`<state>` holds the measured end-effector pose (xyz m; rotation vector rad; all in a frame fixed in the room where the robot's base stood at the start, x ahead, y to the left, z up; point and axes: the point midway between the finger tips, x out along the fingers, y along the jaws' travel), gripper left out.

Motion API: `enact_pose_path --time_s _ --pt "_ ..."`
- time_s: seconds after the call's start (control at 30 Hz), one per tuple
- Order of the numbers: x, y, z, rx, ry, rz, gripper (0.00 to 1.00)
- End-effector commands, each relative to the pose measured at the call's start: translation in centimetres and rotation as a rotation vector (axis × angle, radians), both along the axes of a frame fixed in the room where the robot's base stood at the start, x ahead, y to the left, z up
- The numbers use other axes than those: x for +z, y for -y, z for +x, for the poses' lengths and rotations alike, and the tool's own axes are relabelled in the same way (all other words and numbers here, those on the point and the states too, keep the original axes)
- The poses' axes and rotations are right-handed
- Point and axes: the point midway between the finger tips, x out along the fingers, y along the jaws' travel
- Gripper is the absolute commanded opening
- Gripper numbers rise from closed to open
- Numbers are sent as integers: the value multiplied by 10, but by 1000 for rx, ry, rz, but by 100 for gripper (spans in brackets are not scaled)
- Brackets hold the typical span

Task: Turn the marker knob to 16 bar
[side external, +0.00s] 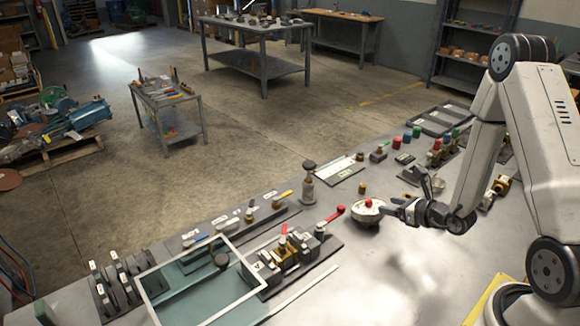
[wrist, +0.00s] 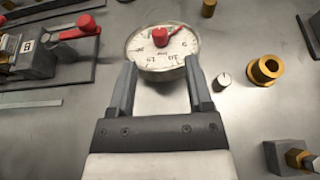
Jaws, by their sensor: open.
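The round gauge (wrist: 140,58) with a white dial lies on the bench, just beyond my fingertips in the wrist view. Its red marker knob (wrist: 160,36) sits at the dial's middle, with a thin red pointer toward the upper right. Some numbers show upside down, among them 15 and 10; I cannot read the exact setting. In the side view the gauge (side external: 362,219) and red knob (side external: 368,203) are left of my gripper (side external: 392,209). My gripper (wrist: 161,66) is open and empty, its fingertips at the dial's near rim, apart from the knob.
A valve block with a red handle (wrist: 84,25) stands at left. A brass fitting on a grey block (wrist: 287,155) is at lower right. Bare bench lies between.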

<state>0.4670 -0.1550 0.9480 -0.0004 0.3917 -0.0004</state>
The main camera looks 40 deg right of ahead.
Motion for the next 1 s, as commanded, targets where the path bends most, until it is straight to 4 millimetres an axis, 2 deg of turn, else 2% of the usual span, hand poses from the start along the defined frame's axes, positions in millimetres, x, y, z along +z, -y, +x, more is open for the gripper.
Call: enact_pose_path --time_s 0.4,0.6,1.0 --pt "-18 -1 43 3 0 0 65" --pt "-24 -1 58 2 -1 1 65" --pt "-27 -1 63 1 -2 1 65"
